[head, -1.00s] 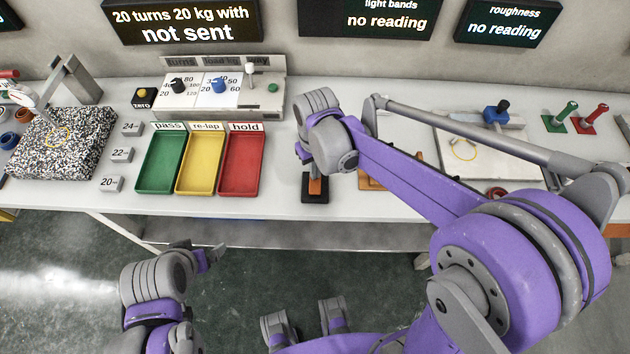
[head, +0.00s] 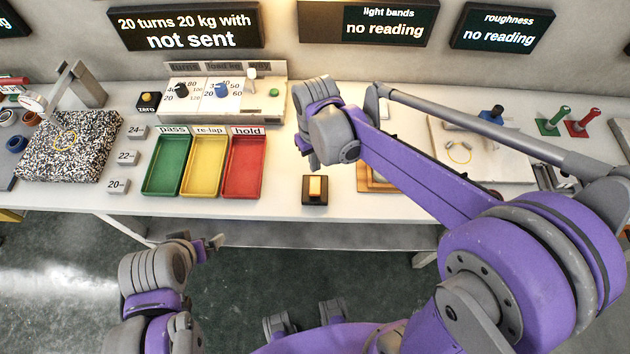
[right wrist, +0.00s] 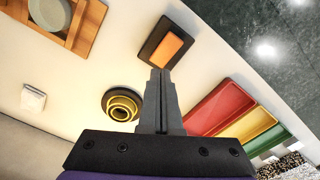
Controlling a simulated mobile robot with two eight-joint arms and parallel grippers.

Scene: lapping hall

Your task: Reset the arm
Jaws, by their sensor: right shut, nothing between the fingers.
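My right gripper (head: 313,164) is shut and empty above the bench, behind a small orange block on a dark base (head: 316,188) in the head view. The right wrist view shows its two fingers (right wrist: 160,75) together, pointing toward the orange block (right wrist: 167,50), with nothing between them. My left gripper (head: 217,242) hangs low at the left, in front of the bench edge over the floor. It is small and dark there, and its opening cannot be told.
Green, yellow and red trays (head: 244,192) stand left of the right gripper. A control box (head: 275,106) stands behind them. A speckled granite block (head: 68,160) is at the far left. A wooden tray (right wrist: 90,28) and nested yellow rings (right wrist: 122,104) show in the wrist view.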

